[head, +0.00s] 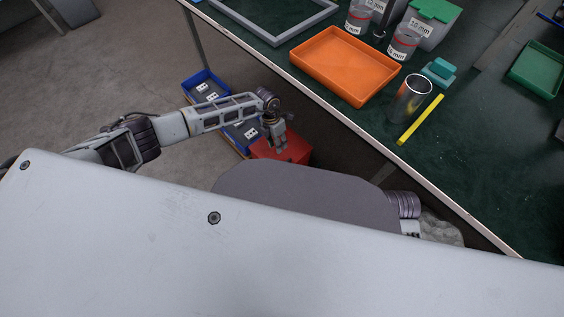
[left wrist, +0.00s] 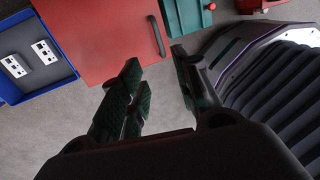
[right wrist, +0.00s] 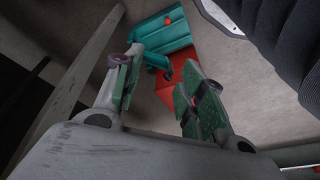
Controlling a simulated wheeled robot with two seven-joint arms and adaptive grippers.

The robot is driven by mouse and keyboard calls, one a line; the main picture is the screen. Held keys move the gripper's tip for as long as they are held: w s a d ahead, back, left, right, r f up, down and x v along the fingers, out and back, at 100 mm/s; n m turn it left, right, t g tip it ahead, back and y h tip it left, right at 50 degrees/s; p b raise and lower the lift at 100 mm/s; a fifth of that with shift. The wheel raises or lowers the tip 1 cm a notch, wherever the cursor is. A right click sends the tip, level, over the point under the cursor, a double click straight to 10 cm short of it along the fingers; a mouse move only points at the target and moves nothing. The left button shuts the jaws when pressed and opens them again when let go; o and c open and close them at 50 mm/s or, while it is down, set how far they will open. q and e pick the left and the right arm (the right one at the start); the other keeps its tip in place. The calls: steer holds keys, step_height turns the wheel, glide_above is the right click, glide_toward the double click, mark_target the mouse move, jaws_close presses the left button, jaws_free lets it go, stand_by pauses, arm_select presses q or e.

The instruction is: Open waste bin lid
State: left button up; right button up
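The red waste bin (head: 296,150) stands on the floor beside the bench, partly hidden by my body. In the left wrist view its flat red top (left wrist: 100,35) has a dark bar handle (left wrist: 156,36) near its right edge; the lid looks shut. My left gripper (head: 277,142) is over the bin. In the left wrist view it (left wrist: 157,61) is open and empty, with its fingertips just short of the handle and apart from it. My right gripper (right wrist: 162,67) is open and empty, pointing toward a red surface (right wrist: 198,62) and a teal object; it is hidden in the head view.
Blue bins (head: 205,88) with labels stand left of the red bin. A teal object (left wrist: 187,15) is close to its right. The green-topped bench (head: 470,150) carries an orange tray (head: 345,65), a metal cup (head: 411,98) and a yellow bar (head: 420,120). Open floor lies left.

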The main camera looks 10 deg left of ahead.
arm_select(q)
steer(key=f, duration=0.2)
steer(key=b, duration=0.2)
glide_toward(283, 165)
steer(key=f, duration=0.2)
steer(key=f+b, duration=0.1)
steer(key=f, duration=0.1)
steer(key=f+b, duration=0.1)
steer(key=f, duration=0.1)
steer(key=shift+s+d, duration=0.25)
steer(key=shift+d, duration=0.05)
steer(key=shift+s+d+f+b, duration=0.15)
steer(key=shift+f+b, duration=0.3)
steer(key=shift+f, duration=0.5)
arm_select(e)
step_height(283, 165, down, 6)
steer(key=w+a+t+y, duration=0.1)
steer(key=a, duration=0.1)
steer(key=shift+a+r+t+y, duration=0.2)
steer(key=shift+a+t+y, duration=0.1)
steer(key=shift+a+t, duration=0.1)
arm_select(q)
jaws_close()
arm_select(e)
steer(key=shift+d, duration=0.1)
